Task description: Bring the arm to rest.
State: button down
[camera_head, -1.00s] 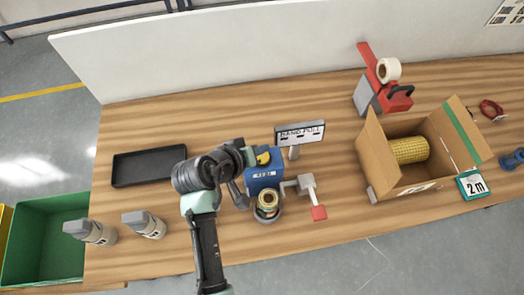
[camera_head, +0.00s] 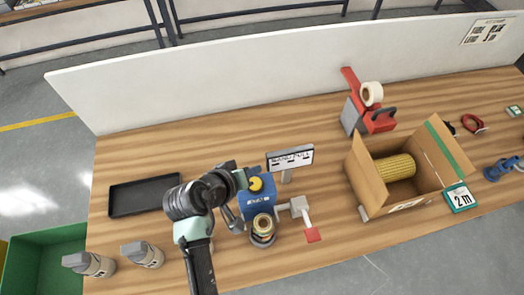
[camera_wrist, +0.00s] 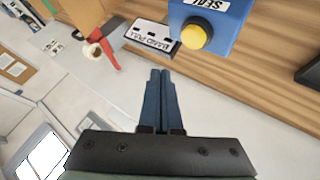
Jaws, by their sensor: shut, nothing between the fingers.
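My gripper (camera_wrist: 160,80) shows in the wrist view with its two dark blue fingers together and nothing between them. In the head view my arm rises from the front edge and bends over the table left of the blue machine (camera_head: 262,197). The fingers are hard to make out there. The blue machine has a yellow button (camera_head: 256,184), which also shows at the top of the wrist view (camera_wrist: 193,36). In the wrist view the fingertips are apart from the button and the sign (camera_wrist: 152,35).
The wooden table (camera_head: 330,245) holds a black tray (camera_head: 143,195), two grey bottles, a sign, a red tape dispenser (camera_head: 375,119) and an open cardboard box (camera_head: 372,188) with a yellow mesh roll. A white wall (camera_head: 250,95) stands behind. A green bin (camera_head: 45,260) is at left.

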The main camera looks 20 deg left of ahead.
jog(key=w+d+r+m+t+y+b, duration=0.1)
jog(key=w+d+r+m+t+b, duration=0.25)
jog(key=r, duration=0.95)
jog(key=w+d+r+t+y+b, duration=0.1)
jog(key=w+r+t+y+b, duration=0.15)
jog(key=w+r+t, duration=0.75)
jog(key=s+d+r+m+t+b, duration=0.1)
jog(key=s+d+r, duration=0.2)
jog(key=r, duration=0.6)
jog(key=s+d+r+t+h+b, duration=0.1)
jog(key=s+d+r+t+b, duration=0.1)
jog(key=s+r, duration=0.6)
jog(key=s+d+r+m+t+b, duration=0.1)
jog(key=s+d+r, duration=0.3)
jog(key=r, duration=0.7)
jog(key=shift+s+d+r+m+t+b, duration=0.25)
jog(key=shift+s+d+m+t+b, duration=0.15)
jog(key=shift+s, duration=0.85)
